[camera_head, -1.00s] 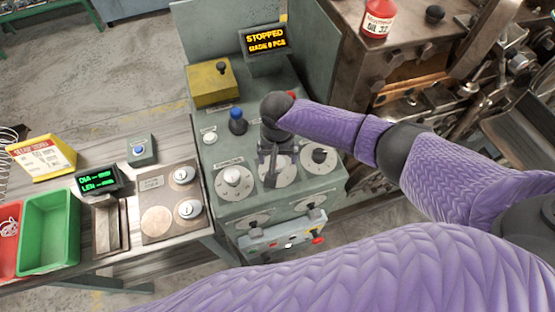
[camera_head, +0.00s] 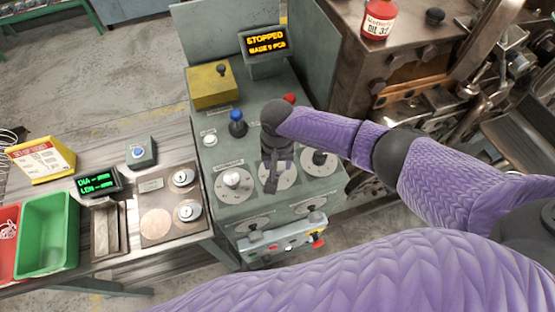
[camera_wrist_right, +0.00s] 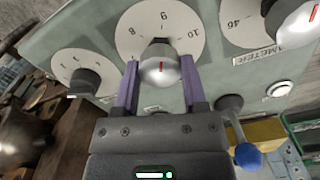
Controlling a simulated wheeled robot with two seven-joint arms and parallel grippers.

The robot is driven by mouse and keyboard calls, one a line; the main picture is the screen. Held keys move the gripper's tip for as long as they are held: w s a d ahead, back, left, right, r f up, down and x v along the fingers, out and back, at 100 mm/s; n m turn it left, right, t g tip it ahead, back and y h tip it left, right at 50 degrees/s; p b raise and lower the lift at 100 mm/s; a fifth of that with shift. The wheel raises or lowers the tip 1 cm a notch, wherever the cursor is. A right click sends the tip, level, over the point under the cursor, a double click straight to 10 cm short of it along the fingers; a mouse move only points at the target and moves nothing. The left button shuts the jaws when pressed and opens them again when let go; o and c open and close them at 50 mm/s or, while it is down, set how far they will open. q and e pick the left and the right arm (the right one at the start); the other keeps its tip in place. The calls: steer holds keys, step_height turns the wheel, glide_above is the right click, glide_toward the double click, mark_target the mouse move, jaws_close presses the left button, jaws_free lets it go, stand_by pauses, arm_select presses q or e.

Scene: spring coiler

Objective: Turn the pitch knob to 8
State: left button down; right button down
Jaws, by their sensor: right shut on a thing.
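My right gripper (camera_head: 274,172) is over the middle of three white dials on the green-grey control panel. In the right wrist view, the gripper (camera_wrist_right: 159,72) has one finger on each side of the silver knob (camera_wrist_right: 160,70) and is shut on it. The knob's red line points up the picture, toward the middle of the dial's visible numbers. The dial face (camera_wrist_right: 160,27) shows 8 at left, a 9 or upside-down 6 at top, and 10 at right. The label of this dial is not readable. My left gripper is not in view.
A left dial (camera_head: 233,181) and a right dial (camera_head: 319,162) flank the middle one. A blue-topped lever (camera_head: 237,122), a red button (camera_head: 289,98) and a yellow box (camera_head: 210,88) stand behind. The display (camera_head: 265,41) reads STOPPED. A switch box (camera_head: 285,238) hangs in front.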

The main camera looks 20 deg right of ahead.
steer(key=shift+n, duration=0.3)
steer(key=shift+n+p, duration=0.45)
steer(key=shift+n, duration=0.55)
steer(key=n, duration=0.2)
steer(key=shift+n, duration=0.4)
steer(key=n+p, duration=0.1)
steer(key=n, duration=0.4)
steer(key=shift+n, duration=0.7)
steer(key=shift+c, duration=0.7)
jaws_free()
